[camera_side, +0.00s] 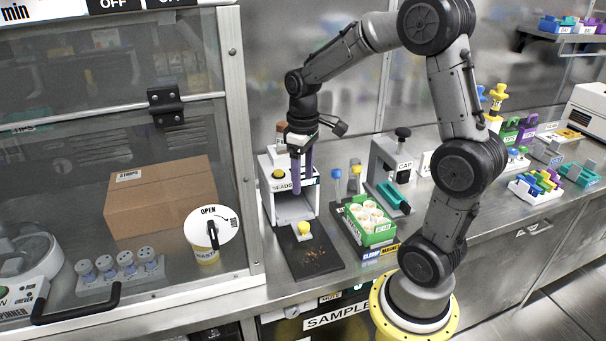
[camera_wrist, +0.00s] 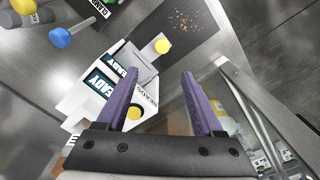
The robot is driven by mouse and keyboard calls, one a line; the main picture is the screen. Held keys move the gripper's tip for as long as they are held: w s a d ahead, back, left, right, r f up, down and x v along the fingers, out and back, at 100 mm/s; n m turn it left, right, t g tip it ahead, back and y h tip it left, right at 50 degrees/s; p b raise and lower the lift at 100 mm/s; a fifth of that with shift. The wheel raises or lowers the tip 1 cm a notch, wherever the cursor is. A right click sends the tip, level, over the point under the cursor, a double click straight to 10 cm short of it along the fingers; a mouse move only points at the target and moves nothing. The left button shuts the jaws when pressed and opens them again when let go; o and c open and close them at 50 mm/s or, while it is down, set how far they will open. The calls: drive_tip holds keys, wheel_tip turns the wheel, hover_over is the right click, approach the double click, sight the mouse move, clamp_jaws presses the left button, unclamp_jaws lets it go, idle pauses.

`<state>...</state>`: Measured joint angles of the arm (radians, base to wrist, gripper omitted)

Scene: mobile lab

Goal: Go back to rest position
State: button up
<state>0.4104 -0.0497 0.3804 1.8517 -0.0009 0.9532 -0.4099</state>
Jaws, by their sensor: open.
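My gripper (camera_side: 303,172) hangs from the bent arm in front of the white beads dispenser (camera_side: 290,189) in the side view. Its purple fingers point down. In the wrist view my gripper (camera_wrist: 165,85) shows its two purple fingers spread apart with nothing between them. The dispenser (camera_wrist: 102,88) lies below and to the left of the fingers there, with a yellow round button (camera_wrist: 134,112).
A glass-fronted cabinet (camera_side: 240,130) with a waste container (camera_side: 208,250) stands close on the left. A green rack (camera_side: 369,222) of white-capped containers and a cap press (camera_side: 395,160) stand right of the dispenser. Colourful racks (camera_side: 540,183) fill the bench farther right.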

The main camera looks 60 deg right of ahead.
drive_tip(key=shift+r, duration=0.2)
drive_tip(key=s+a+r+n+t, duration=0.2)
drive_tip(key=s+a+r+t, duration=0.25)
drive_tip(key=a+r, duration=0.55)
drive_tip(key=s+a+f+m+t, duration=0.1)
drive_tip(key=s+a+f+m, duration=0.1)
drive_tip(key=s, duration=0.7)
drive_tip(key=shift+s+a, duration=0.35)
drive_tip(key=shift+a, duration=0.3)
drive_tip(key=shift+r, duration=0.1)
